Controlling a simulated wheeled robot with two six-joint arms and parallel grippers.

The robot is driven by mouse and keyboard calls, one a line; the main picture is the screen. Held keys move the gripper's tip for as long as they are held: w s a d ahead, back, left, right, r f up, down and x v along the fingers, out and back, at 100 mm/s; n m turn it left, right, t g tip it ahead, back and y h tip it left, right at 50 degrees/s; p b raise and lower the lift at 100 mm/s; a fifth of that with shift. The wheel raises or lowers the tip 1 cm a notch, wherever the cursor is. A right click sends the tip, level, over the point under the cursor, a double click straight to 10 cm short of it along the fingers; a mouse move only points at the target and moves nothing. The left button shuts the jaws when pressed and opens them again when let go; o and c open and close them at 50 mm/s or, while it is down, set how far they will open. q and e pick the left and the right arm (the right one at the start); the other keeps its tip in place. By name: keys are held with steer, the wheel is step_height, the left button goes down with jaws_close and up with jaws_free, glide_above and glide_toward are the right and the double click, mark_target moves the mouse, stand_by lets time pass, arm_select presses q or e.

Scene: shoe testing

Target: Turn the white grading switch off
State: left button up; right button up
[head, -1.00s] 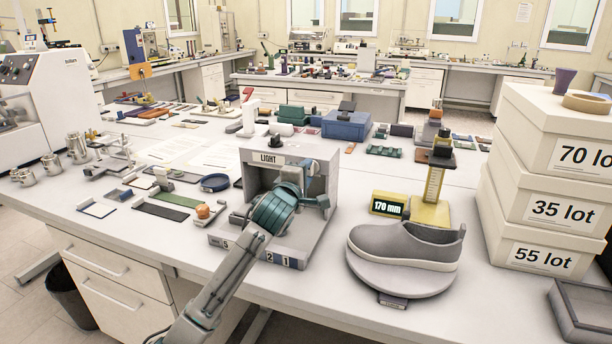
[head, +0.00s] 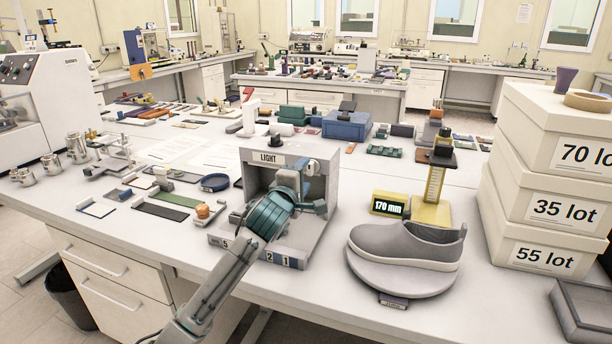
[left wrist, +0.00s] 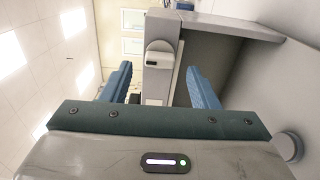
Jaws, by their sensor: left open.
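The grey light booth (head: 331,190), labelled LIGHT, stands on the near bench. A small white switch-like part (head: 312,166) shows at its right front side, partly hidden by my gripper. In the left wrist view, a white rounded part with a dark slot (left wrist: 158,60) sits on the booth's edge, between the lines of my two blue fingers and beyond them. I cannot tell its on or off position. My left gripper (left wrist: 160,78) is open and empty; in the head view it (head: 308,194) is in front of the booth opening. My right gripper is out of view.
Right of the booth, a grey shoe (head: 405,248) rests on a round stand, with a yellow gauge (head: 430,212) and a 170 mm display (head: 387,205) behind. Stacked lot boxes (head: 545,205) stand at the right. Small tools and swatches lie left of the booth.

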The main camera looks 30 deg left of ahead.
arm_select(q)
steer(key=b+v, duration=0.1)
steer(key=v, duration=0.7)
steer(key=shift+s+b, duration=0.3)
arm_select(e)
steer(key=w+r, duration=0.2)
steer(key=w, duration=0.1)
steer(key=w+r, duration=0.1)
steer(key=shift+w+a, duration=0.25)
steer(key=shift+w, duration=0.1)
arm_select(q)
steer(key=shift+f, duration=0.1)
